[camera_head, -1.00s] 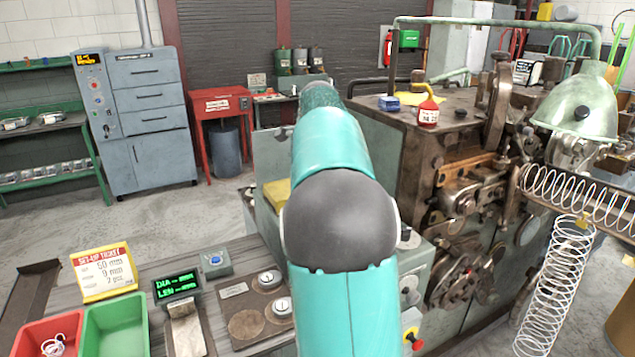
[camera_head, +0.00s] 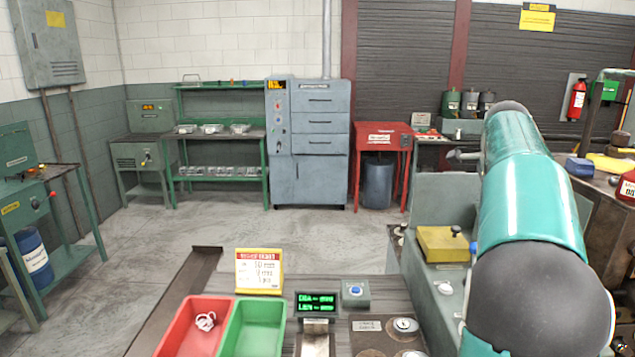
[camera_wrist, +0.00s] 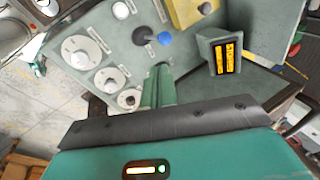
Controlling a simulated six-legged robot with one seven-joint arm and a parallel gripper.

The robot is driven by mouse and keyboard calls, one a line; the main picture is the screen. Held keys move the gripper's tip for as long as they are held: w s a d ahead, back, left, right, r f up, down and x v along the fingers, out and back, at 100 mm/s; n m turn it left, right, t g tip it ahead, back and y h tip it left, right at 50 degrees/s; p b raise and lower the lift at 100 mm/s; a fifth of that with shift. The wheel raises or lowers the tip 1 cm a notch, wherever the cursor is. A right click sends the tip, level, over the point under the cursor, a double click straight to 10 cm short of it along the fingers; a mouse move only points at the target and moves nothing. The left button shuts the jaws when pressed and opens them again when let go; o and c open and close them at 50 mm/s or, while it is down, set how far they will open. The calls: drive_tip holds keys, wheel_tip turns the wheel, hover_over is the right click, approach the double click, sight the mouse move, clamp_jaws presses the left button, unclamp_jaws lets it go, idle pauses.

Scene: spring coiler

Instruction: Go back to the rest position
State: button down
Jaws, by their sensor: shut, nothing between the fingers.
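My gripper (camera_wrist: 160,72) shows in the wrist view as two greenish fingers pressed together, shut and empty. It points at a grey-green control panel (camera_wrist: 120,45) with round dials and a blue knob (camera_wrist: 165,38); I cannot tell whether it touches the panel. In the head view my teal arm (camera_head: 530,205) reaches away on the right side, and the gripper itself is hidden behind it.
Near the front are a set-up ticket (camera_head: 259,271), a green readout (camera_head: 317,304), a red tray (camera_head: 180,325) and a green tray (camera_head: 245,335). A grey cabinet (camera_head: 312,150) and red stand (camera_head: 382,137) stand at the back. Open floor (camera_head: 290,232) lies between.

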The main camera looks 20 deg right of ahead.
drive_tip(key=s+a+f+n+t+y, duration=0.1)
drive_tip(key=s+a+n, duration=0.25)
drive_tip(key=a, duration=0.45)
drive_tip(key=s+a+f+n, duration=0.1)
drive_tip(key=s+a+n, duration=0.1)
drive_tip(key=a+n, duration=0.45)
drive_tip(key=s+a+f+n+t+y, duration=0.1)
drive_tip(key=s+a+n, duration=0.1)
drive_tip(key=a, duration=0.8)
drive_tip(key=s+a+f+n+y, duration=0.1)
drive_tip(key=s+a+f+n, duration=1)
drive_tip(key=s+a, duration=0.3)
drive_tip(key=shift+a+f+n, duration=0.3)
drive_tip(key=shift+a+n, duration=0.2)
